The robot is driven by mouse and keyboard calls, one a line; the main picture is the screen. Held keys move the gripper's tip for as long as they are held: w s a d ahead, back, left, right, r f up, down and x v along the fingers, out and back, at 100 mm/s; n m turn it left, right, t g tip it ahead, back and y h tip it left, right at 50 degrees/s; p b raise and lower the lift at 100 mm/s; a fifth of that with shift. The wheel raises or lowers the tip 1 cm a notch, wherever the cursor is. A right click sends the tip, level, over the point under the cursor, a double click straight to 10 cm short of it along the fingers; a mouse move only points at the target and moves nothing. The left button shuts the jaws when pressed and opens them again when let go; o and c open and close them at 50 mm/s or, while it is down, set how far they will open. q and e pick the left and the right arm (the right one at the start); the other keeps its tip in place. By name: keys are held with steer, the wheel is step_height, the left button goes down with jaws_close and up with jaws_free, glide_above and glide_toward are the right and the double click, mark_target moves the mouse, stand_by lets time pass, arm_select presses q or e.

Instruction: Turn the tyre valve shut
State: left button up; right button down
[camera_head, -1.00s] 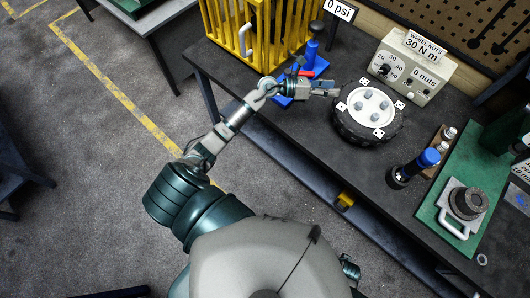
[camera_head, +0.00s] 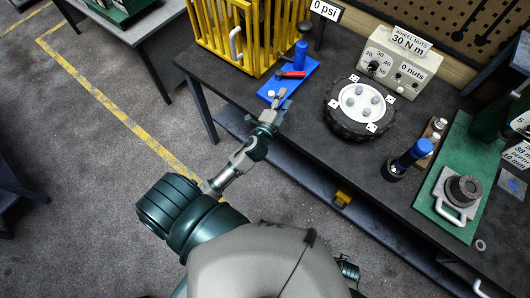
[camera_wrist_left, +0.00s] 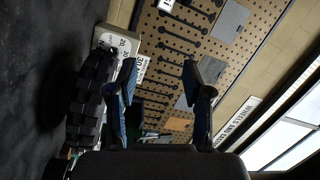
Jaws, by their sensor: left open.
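A blue base plate (camera_head: 302,82) lies on the dark bench, left of the tyre. It carries a blue post (camera_head: 300,55) and a red lever (camera_head: 291,75), which looks like the valve handle. My left gripper (camera_head: 279,96) is open and empty at the plate's near edge, pointing towards the plate, short of the lever. In the left wrist view its two fingers (camera_wrist_left: 160,68) stand apart with nothing between them. The tyre (camera_head: 345,127) lies flat with a white hub; it also shows in the left wrist view (camera_wrist_left: 90,100). My right gripper is not in view.
A yellow cage (camera_head: 245,35) stands behind the plate on the left. A 0 psi sign (camera_head: 325,10) is above it. A wheel nuts box (camera_head: 394,62) stands behind the tyre. A blue-topped tool (camera_head: 408,158) and a green tray (camera_head: 428,200) are on the right.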

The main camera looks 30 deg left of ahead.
arm_select(q)
steer(key=s+f+n+g, duration=0.4)
steer(key=s+f, duration=0.2)
steer(key=f, duration=0.4)
steer(key=s+d+f+n+g, duration=0.1)
steer(key=s+f+n+g, duration=0.3)
steer(key=f, duration=0.6)
steer(key=shift+s+g, duration=0.7)
steer(key=shift+s, duration=0.7)
